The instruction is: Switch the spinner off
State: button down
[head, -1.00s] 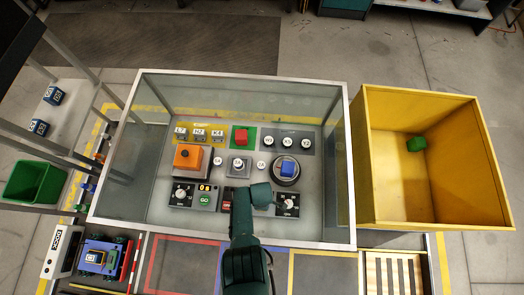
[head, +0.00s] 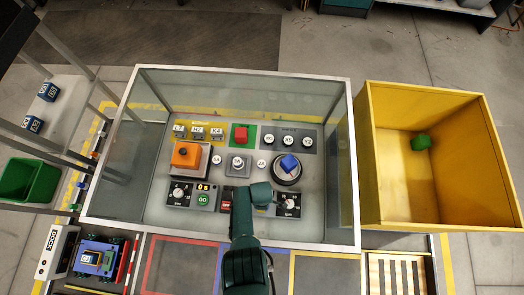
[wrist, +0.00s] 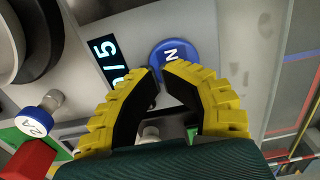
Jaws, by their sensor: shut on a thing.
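The spinner (head: 287,172), a dark round turntable, carries a blue cube (head: 289,162) inside the glass-walled box. My gripper (head: 258,197) is over the left part of the right control panel, in front of the spinner. In the wrist view its yellow fingers (wrist: 160,72) are nearly together at a blue round button (wrist: 174,50), partly covering it; an N shows on the button. A display (wrist: 105,62) beside it shows what looks like "0/5". A dial (head: 289,203) is right of my gripper. My gripper and arm hide the button in the head view.
Glass walls with a metal rim (head: 250,75) enclose the panel. A yellow bin (head: 390,185) stands to the right.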

notch_tip(320, 180, up, 14)
jog(key=p, duration=1.2)
jog(key=shift+p, duration=0.3)
